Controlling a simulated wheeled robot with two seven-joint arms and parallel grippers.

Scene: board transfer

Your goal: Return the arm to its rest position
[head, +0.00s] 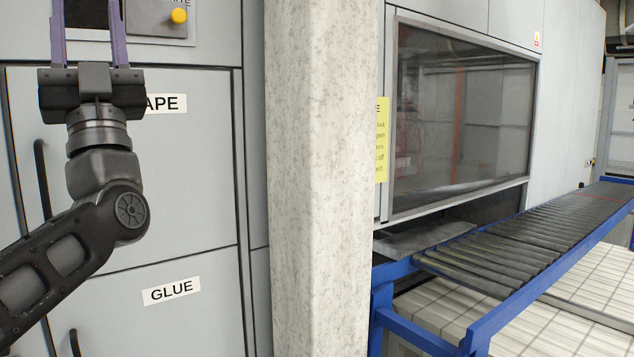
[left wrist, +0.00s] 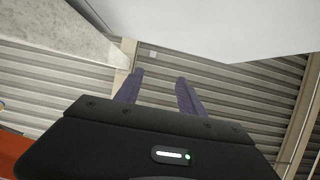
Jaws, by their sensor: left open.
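My left gripper (head: 88,30) is raised at the upper left of the head view, in front of the grey cabinet. Its two purple fingers point up and stand apart with nothing between them. In the left wrist view the fingers (left wrist: 160,90) are also spread and empty, against a ribbed metal surface. My left arm comes in from the lower left. My right gripper is in neither view.
The grey cabinet (head: 200,240) has drawers labelled GLUE and one partly hidden label ending in APE, plus an orange button (head: 179,16). A pale pillar (head: 322,180) stands in the middle. A blue-framed roller conveyor (head: 520,245) runs right, below a windowed machine (head: 460,115).

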